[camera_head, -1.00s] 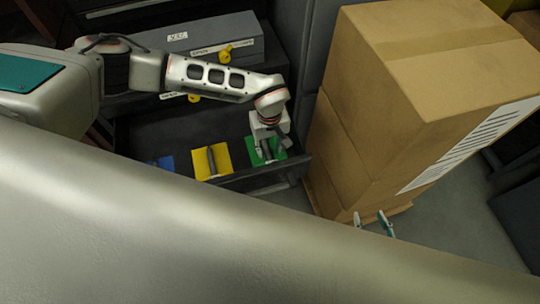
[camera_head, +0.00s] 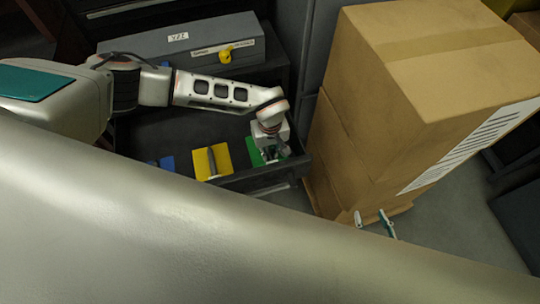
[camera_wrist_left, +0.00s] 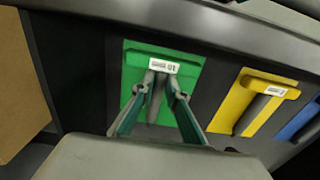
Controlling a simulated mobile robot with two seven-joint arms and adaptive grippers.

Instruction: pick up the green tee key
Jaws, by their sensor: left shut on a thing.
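The green tee key shows as a grey bar (camera_wrist_left: 156,86) over a green plate (camera_wrist_left: 131,66) with a small white label, in the left wrist view. In the head view the green plate (camera_head: 254,152) lies at the right end of the open drawer. My left gripper (camera_wrist_left: 165,88) reaches down over it and is shut on the key's grey bar, which shows between its fingertips. In the head view this gripper (camera_head: 271,153) covers most of the key. My right gripper (camera_head: 372,219) shows only its teal fingertips, apart and empty, beside the cardboard boxes.
A yellow plate (camera_head: 201,165) with a grey bar and a blue plate (camera_head: 167,162) lie left of the green one. The drawer's front wall (camera_head: 262,177) is close. Tall cardboard boxes (camera_head: 370,125) stand right. A grey case (camera_head: 150,47) with a yellow knob stands behind.

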